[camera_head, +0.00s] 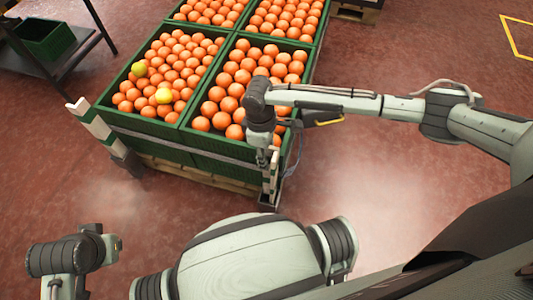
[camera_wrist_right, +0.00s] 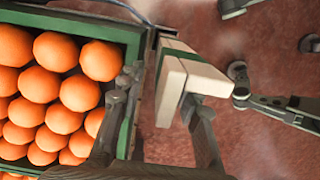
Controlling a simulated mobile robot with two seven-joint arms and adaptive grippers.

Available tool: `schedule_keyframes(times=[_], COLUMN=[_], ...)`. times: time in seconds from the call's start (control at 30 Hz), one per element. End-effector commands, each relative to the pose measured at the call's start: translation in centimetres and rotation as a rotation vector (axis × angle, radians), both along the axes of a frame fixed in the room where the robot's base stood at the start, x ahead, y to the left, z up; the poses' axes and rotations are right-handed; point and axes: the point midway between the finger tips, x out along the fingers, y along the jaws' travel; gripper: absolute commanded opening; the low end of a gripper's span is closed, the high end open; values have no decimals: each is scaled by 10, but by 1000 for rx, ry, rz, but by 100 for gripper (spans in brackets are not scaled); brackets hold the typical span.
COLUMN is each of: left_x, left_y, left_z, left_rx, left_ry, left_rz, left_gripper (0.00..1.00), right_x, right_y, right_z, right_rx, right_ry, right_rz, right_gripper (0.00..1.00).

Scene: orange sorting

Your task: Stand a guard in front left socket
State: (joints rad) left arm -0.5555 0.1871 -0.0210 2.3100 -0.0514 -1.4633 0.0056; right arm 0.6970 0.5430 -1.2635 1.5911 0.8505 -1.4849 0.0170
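A white guard with a green band (camera_head: 83,111) stands at the left near corner of the crates, above a dark foot. In the right wrist view a white guard with a green band (camera_wrist_right: 178,80) is beside the crate. My left gripper (camera_head: 58,290) is cut off by the bottom edge.
Green crates (camera_head: 178,132) full of oranges stand on a wooden pallet (camera_head: 195,175). A grey rail runs along their front. Two yellow fruits (camera_head: 164,96) lie in the left near crate. A dark table (camera_head: 62,62) with a green bin (camera_head: 43,38) stands far left. The floor to the right is clear.

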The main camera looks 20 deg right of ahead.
Motion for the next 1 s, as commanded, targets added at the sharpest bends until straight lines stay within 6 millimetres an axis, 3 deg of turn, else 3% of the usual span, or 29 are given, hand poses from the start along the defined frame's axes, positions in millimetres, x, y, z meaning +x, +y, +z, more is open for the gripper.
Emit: schedule_keyframes(times=[0.27, 0.7, 1.0], left_x=[-2, 0, 0], left_y=[0, 0, 0], left_z=[-1, 0, 0], left_rx=[-1, 0, 1], left_ry=[4, -1, -2], left_rz=[1, -1, -1], left_gripper=[0, 0, 0], right_x=[1, 6, 7], right_y=[1, 6, 8], right_z=[9, 95, 120], right_rx=[2, 1, 0], right_ry=[-1, -2, 0], right_rz=[0, 0, 1], right_gripper=[34, 34, 34])
